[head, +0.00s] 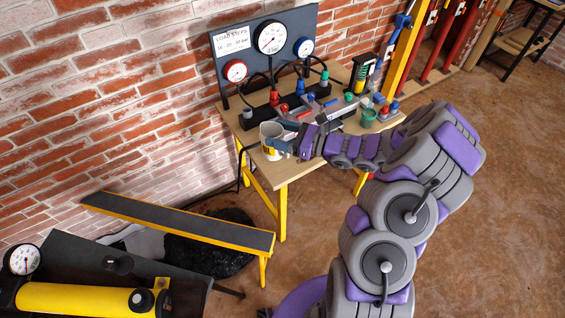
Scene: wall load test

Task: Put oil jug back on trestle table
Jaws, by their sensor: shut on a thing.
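The oil jug (268,133) looks like a small whitish vessel with a yellow lower part, and it appears upright. It is at the front left corner of the trestle table (284,176), which has a light wooden top and yellow legs. My gripper (284,146) reaches in from the right and is shut on the jug's right side. The fingers are small in this view and partly blend with the things behind. I cannot tell whether the jug's base touches the tabletop or hangs just above it.
A dark gauge board (264,50) stands at the table's back, with a manifold and hoses before it. Several tools and a green cup (369,117) crowd the right half. A low yellow-edged bench (180,220) and a yellow cylinder (85,299) lie front left. Brown floor is clear at right.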

